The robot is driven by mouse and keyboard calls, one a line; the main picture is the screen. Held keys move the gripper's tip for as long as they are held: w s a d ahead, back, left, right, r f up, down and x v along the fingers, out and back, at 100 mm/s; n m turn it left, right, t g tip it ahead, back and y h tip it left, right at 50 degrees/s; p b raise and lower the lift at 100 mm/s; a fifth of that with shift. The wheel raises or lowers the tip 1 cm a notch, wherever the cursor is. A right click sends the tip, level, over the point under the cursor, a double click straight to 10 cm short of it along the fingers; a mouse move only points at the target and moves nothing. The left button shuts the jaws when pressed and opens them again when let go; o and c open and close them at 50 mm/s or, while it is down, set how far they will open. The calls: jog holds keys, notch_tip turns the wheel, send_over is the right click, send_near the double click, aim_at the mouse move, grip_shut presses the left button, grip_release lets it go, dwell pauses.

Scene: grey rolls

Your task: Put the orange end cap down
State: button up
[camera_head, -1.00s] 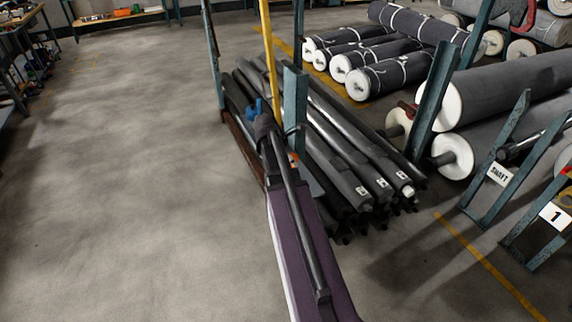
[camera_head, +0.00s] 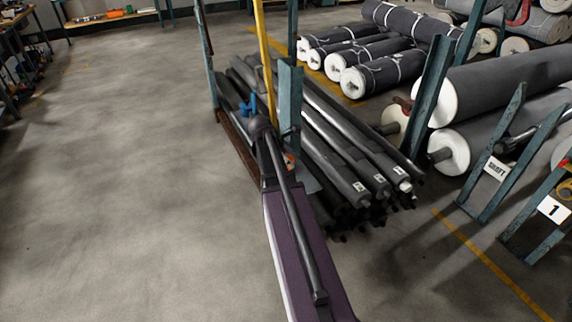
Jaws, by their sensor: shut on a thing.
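My gripper (camera_head: 249,105) is at the far end of my arm, in front of the rack of dark rolls. It shows as small blue parts above the dark wrist and is shut. What is between its fingers is too small and hidden to make out. A small orange patch (camera_head: 290,160) shows just right of my arm, by the foot of the teal post. I cannot tell whether it is the orange end cap or another part.
A teal post (camera_head: 289,105) and a yellow upright (camera_head: 265,55) stand close to my gripper. Dark rolls (camera_head: 345,150) lie stacked to the right. Large grey rolls (camera_head: 500,90) and teal stands (camera_head: 500,155) are farther right. The floor (camera_head: 120,180) at the left is clear.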

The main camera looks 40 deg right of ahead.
jog(key=shift+f, duration=0.1)
dwell(0.3)
jog(key=o, duration=0.9)
jog(key=p+v, duration=0.4)
jog(key=v, duration=0.1)
jog(key=shift+r+p, duration=0.2)
jog(key=shift+p, duration=0.15)
jog(key=p+v, duration=0.6)
jog(key=v, duration=0.1)
jog(key=shift+f, duration=0.1)
jog(key=shift+a, duration=0.1)
dwell(0.5)
jog(key=s+a+m+y, duration=0.2)
jog(key=a+m, duration=0.3)
jog(key=a, duration=0.5)
jog(key=s+a+f+m+t+y, duration=0.1)
jog(key=s+a+m, duration=0.2)
jog(key=a, duration=0.7)
jog(key=s+a+f+m+y, duration=0.1)
jog(key=s+a+m+y, duration=0.1)
jog(key=a+m, duration=0.5)
jog(key=shift+s+a+f+y, duration=0.1)
jog(key=shift+s+a+y, duration=0.05)
jog(key=shift+a, duration=0.8)
jog(key=shift+s+a+f+y, duration=0.1)
jog(key=shift+s+a+y, duration=0.05)
jog(key=shift+a, duration=0.8)
